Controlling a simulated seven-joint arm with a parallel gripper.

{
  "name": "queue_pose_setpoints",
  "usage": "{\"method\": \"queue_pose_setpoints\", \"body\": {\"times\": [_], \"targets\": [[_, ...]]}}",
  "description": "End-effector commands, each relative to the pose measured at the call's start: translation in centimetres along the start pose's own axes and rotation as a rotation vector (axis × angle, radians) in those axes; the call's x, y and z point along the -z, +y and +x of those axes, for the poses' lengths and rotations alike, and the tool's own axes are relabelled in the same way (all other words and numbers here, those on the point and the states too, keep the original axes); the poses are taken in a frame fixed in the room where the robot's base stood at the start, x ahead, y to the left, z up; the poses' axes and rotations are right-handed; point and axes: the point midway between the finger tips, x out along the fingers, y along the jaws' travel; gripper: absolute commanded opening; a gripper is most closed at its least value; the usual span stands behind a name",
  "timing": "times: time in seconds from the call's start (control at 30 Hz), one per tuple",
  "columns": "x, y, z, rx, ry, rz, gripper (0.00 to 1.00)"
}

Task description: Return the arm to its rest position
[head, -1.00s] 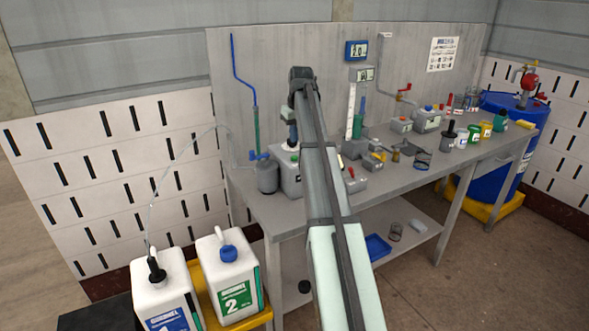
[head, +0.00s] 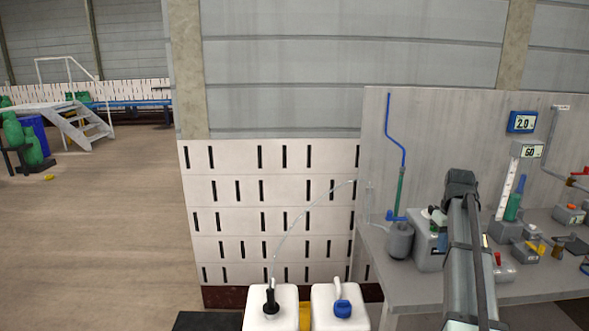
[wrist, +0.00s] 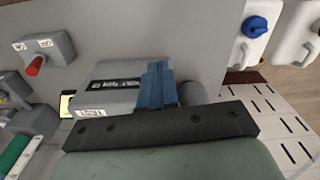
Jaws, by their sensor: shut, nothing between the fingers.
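My gripper shows in the wrist view as blue fingers (wrist: 157,84) pressed together, with nothing between them. They stand in front of a grey box (wrist: 105,86) with a dark label. In the head view my arm reaches up from the bottom right over the left end of the grey bench (head: 390,294). The gripper hangs near the grey box (head: 427,252); the arm hides part of it. I cannot tell the gap between the fingers and the box.
A grey canister (head: 399,241) stands left of the box. A red-knobbed device (head: 503,270) is right of my arm. Two white jugs, one black-capped (head: 270,318) and one blue-capped (head: 341,318), stand left of the bench. Open floor (head: 95,240) lies at the left.

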Motion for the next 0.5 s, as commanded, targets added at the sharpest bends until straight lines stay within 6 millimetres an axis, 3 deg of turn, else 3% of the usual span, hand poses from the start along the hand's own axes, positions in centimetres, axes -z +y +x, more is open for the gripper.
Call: {"method": "queue_pose_setpoints", "body": {"times": [0.03, 0.2, 0.33, 0.5], "targets": [[-3.4, -1.4, 2.6, 0.011, -0.041, -0.026, 0.00], [-10.3, -4.6, 9.2, 0.049, -0.168, -0.108, 0.00], [-13.4, -6.7, 13.4, 0.075, -0.233, -0.143, 0.00], [-15.3, -9.0, 18.3, 0.092, -0.284, -0.149, 0.00]]}}
